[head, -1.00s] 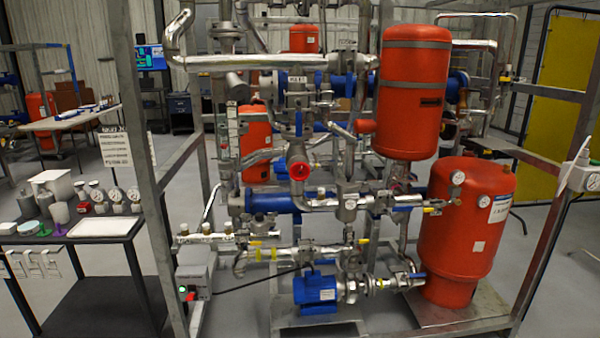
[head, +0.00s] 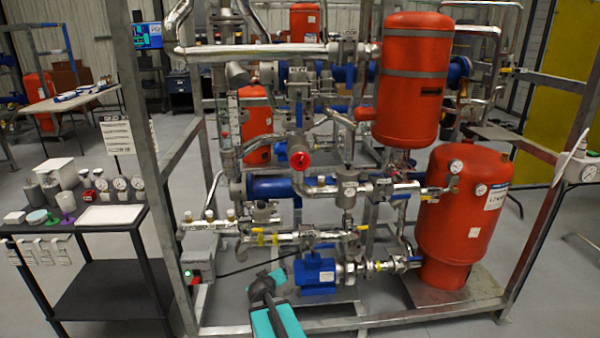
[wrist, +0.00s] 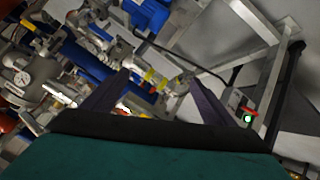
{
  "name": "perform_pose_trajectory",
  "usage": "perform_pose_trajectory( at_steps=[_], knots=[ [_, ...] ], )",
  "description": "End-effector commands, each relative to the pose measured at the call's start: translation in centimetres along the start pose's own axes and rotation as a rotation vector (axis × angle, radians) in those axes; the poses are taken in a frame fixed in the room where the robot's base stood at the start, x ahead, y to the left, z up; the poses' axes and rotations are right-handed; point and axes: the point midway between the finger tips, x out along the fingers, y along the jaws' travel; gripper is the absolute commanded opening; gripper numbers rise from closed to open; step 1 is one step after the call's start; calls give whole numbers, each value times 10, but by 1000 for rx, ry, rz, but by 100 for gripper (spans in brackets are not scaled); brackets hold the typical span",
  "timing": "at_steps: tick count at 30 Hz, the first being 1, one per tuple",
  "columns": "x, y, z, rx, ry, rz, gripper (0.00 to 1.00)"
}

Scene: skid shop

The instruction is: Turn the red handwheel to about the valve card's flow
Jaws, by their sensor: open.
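The red handwheel (head: 300,158) is a small round wheel on a pipe elbow at the middle of the skid, facing me in the head view. In that view my gripper (head: 268,281) is low in front of the skid, below the handwheel and apart from it. In the wrist view my gripper (wrist: 160,84) has its two dark fingers spread, with nothing between them. A white printed card (head: 118,137) hangs by the left frame post; its text is too small to read, and I cannot tell if it is the valve card.
Two large red tanks (head: 466,215) stand at the skid's right. A blue pump (head: 314,272) and a grey switch box (head: 198,262) sit low. Grey frame posts (head: 150,170) border the skid. A black side table (head: 90,222) with gauges is at left.

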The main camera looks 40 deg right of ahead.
Motion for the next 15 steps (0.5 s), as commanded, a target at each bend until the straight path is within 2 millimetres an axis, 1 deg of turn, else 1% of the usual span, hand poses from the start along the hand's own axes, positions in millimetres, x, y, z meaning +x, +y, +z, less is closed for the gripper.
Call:
perform_pose_trajectory(
  at_steps=[1, 2, 3, 5, 6, 8, 9, 12, 15],
  knots=[
    [-4, 28, -26, 9, 53, 27, 79],
    [-6, 41, -40, 9, 85, 40, 79],
    [-10, 60, -57, 10, 126, 58, 79],
    [-16, 87, -82, 9, 186, 84, 79],
    [-21, 104, -98, 7, 226, 100, 79],
    [-30, 130, -121, -1, 284, 123, 79],
    [-37, 148, -136, -5, 321, 139, 79],
    [-56, 190, -170, -26, 409, 173, 79],
    [-75, 225, -198, -51, 483, 201, 79]
  ],
)
